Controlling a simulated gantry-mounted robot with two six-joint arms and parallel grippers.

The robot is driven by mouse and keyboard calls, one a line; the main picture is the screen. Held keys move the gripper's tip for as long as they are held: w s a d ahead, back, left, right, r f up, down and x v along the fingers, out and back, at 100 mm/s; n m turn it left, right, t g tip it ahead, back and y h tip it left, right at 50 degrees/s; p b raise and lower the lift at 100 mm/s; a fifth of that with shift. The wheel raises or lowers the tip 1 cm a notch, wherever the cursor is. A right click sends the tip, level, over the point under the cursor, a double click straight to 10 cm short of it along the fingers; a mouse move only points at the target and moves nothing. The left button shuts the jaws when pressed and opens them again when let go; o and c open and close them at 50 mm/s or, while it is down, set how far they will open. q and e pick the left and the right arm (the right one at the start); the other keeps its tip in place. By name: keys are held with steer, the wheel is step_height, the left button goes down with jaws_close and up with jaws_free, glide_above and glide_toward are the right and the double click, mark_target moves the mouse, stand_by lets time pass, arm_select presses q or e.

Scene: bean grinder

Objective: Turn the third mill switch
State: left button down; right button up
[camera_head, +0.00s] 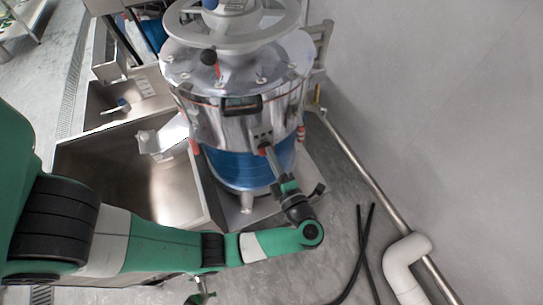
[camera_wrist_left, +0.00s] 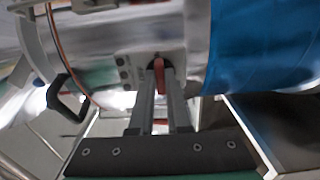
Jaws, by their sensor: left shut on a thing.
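The mill (camera_head: 215,125) is a shiny metal drum with a blue lower band and a big grey handwheel on top. A small switch panel (camera_head: 262,134) sits on its front wall. My left gripper (camera_head: 267,154) reaches up to this panel from below. In the left wrist view, a red switch (camera_wrist_left: 159,74) stands between the two fingers of my left gripper (camera_wrist_left: 158,84), which are shut on it. The switch's lower part is partly hidden between the fingers.
Metal bins (camera_head: 120,165) stand to the left of the mill. A dark handle (camera_head: 241,105) juts from the drum above the panel; it also shows in the left wrist view (camera_wrist_left: 66,98). A pipe (camera_head: 365,180) and dark hoses (camera_head: 364,250) lie to the right, by the wall.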

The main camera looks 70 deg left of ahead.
arm_select(q)
steer(key=c, duration=0.9)
jaws_free()
steer(key=shift+d, duration=0.1)
steer(key=d+b, duration=0.3)
steer(key=b, duration=0.2)
steer(key=d+b, duration=0.4)
steer(key=b, duration=0.2)
steer(key=d+b, duration=0.4)
steer(key=b, duration=0.2)
steer(key=shift+w+d, duration=0.2)
steer(key=shift+w, duration=0.05)
